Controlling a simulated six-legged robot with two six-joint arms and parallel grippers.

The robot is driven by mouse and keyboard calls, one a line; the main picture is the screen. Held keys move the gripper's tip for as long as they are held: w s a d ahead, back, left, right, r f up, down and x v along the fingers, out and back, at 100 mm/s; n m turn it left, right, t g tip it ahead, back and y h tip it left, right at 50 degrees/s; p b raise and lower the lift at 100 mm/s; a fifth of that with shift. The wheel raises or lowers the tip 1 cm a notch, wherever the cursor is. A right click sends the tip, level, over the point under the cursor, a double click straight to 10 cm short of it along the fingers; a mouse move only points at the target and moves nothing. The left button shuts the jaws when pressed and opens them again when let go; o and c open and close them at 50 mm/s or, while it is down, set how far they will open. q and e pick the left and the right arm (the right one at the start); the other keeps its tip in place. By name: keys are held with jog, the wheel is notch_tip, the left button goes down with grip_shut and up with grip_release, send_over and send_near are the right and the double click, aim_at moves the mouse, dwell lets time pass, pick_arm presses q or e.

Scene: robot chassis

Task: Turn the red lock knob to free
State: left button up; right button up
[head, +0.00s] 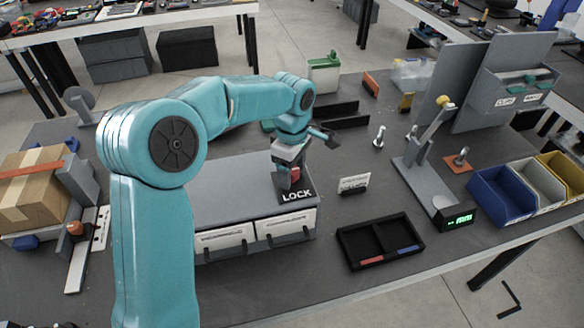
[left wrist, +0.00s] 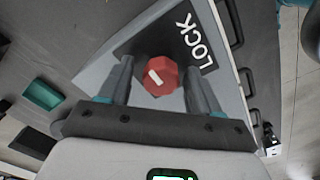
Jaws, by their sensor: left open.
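The red lock knob (left wrist: 160,76) shows in the left wrist view as a red, many-sided cap with a white mark. The mark is slanted in that picture. My left gripper (left wrist: 158,84) is open, with one finger on each side of the knob. I cannot tell whether the fingers touch it. In the head view the left gripper (head: 291,178) points down at the top of the grey drawer cabinet (head: 232,182), and the knob (head: 295,174) is partly hidden by it. My right gripper is not in view.
Two white-fronted drawers (head: 286,225) face forward below the lock. A black divided tray (head: 380,242) and a small white sign (head: 354,182) stand to the right. Blue, white and yellow bins (head: 502,192) are at the far right. A cardboard box (head: 32,190) is at the left.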

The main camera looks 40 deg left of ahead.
pick_arm(q)
notch_tip(320, 180, up, 16)
jog(key=p, duration=0.1)
jog(key=shift+r+p, duration=0.2)
jog(key=shift+p, duration=0.1)
jog(key=shift+s, duration=0.1)
dwell(0.5)
